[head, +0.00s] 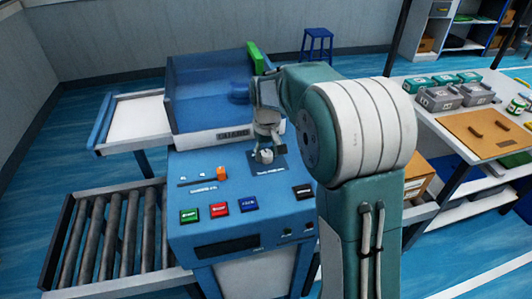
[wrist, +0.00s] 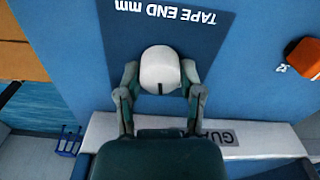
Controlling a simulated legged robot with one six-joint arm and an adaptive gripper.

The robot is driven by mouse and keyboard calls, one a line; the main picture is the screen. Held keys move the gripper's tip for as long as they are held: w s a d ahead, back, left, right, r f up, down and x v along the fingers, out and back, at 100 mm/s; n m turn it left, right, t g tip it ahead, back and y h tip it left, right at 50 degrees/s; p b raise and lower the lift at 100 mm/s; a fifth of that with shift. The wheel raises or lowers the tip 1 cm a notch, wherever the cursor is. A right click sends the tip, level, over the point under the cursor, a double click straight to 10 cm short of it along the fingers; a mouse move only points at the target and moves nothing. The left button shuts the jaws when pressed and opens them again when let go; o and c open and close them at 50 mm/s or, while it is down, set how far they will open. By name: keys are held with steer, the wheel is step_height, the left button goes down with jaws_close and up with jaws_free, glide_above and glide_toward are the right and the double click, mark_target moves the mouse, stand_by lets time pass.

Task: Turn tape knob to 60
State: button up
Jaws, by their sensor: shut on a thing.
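The tape knob (wrist: 160,70) is a round white-grey knob with a dark pointer line, on a dark blue plate (wrist: 185,25) lettered "TAPE END mm", upside down in the wrist view. In the wrist view the pointer line faces the bottom edge, towards my gripper's palm. My gripper (wrist: 160,82) has one finger on each side of the knob and is shut on it. In the head view the knob (head: 266,156) sits on the blue panel below my gripper (head: 267,140). No scale numbers are readable.
The blue panel (head: 235,235) carries an orange slider knob (head: 221,172) and green, red, blue and black buttons. A translucent blue guard (head: 205,95) stands behind the knob. A roller conveyor (head: 115,240) is at left, and a white table with boxes (head: 440,98) at right.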

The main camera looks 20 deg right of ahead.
mark_target(266, 153)
steer(key=shift+s+f+m, duration=0.1)
steer(key=shift+f+m, duration=0.1)
steer(key=shift+m, duration=0.6)
steer(key=o, duration=1.1)
steer(key=shift+o, duration=0.2)
steer(key=shift+r, duration=0.1)
step_height(266, 153, up, 12)
steer(key=shift+a, duration=0.1)
